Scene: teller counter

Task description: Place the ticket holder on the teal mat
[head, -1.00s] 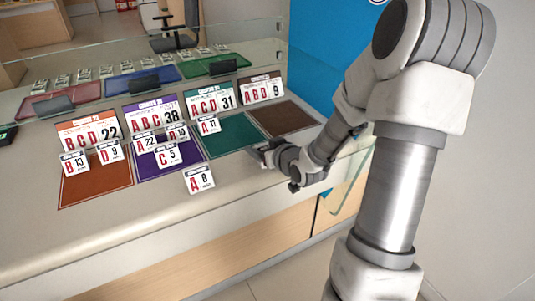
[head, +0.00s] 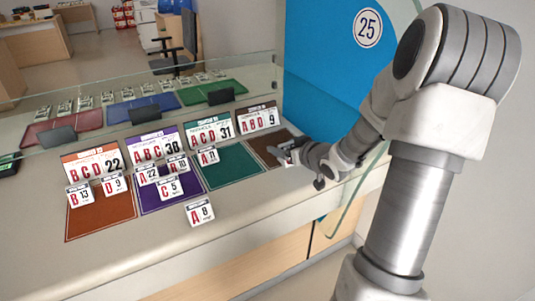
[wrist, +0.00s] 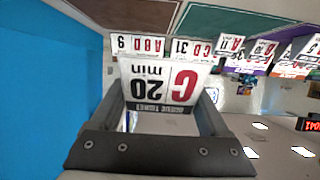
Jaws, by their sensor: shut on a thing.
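The teal mat (head: 235,168) lies on the counter, third from the left. It also shows upside down at the top of the wrist view (wrist: 215,20). My gripper (head: 284,152) is to the right of the teal mat, by the brown mat. In the wrist view my gripper (wrist: 163,103) is shut on a white ticket holder (wrist: 155,82) reading C and 20 min, which appears upside down. The held ticket holder cannot be made out in the head view. A small A 11 ticket holder (head: 208,156) stands at the teal mat's back left.
The brown mat (head: 268,150), purple mat (head: 168,198) and orange mat (head: 100,219) flank the teal one. Number boards stand behind them. An A 8 holder (head: 199,213) stands on bare counter in front. A glass screen runs behind. Most of the teal mat is clear.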

